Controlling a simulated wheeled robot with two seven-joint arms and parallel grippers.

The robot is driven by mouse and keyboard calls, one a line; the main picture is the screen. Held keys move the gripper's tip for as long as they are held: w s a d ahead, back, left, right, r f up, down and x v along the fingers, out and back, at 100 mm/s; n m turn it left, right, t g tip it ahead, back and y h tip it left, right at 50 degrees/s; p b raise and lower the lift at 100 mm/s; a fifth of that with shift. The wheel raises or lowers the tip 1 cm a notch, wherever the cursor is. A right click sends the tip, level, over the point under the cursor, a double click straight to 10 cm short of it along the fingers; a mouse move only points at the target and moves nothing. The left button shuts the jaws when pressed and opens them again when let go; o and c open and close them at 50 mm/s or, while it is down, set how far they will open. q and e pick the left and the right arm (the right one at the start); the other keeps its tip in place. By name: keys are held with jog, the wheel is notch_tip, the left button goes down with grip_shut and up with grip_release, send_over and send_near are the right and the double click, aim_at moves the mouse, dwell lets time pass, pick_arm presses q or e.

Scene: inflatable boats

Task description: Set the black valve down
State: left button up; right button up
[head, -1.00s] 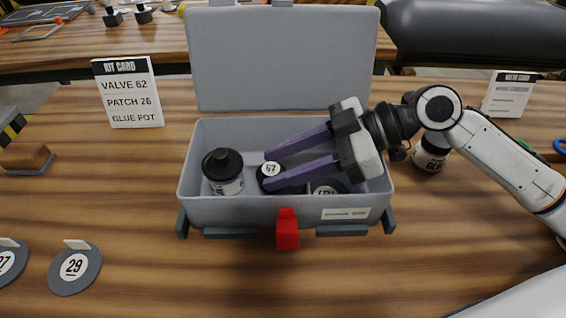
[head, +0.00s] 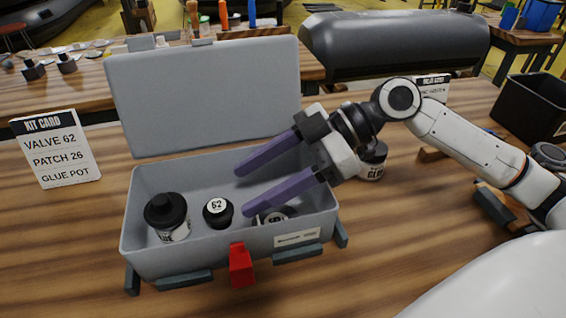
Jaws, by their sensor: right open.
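The black valve (head: 217,213) with a white "62" label stands upright on the floor of the grey open box (head: 150,265), in its middle. My right gripper (head: 243,190) reaches into the box from the right. Its two purple fingers are spread and empty. The fingertips are just to the right of the valve, apart from it. My left gripper is not in view.
A black-lidded pot (head: 167,217) stands at the box's left end. A round labelled item (head: 273,217) lies at its right, partly hidden by a finger. The grey lid (head: 205,95) stands open behind. A kit card (head: 58,150) stands left; a glue pot (head: 373,162) stands right.

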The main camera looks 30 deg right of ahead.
jog(key=v, duration=0.6)
jog(key=shift+d, duration=0.15)
jog(key=shift+r, duration=0.15)
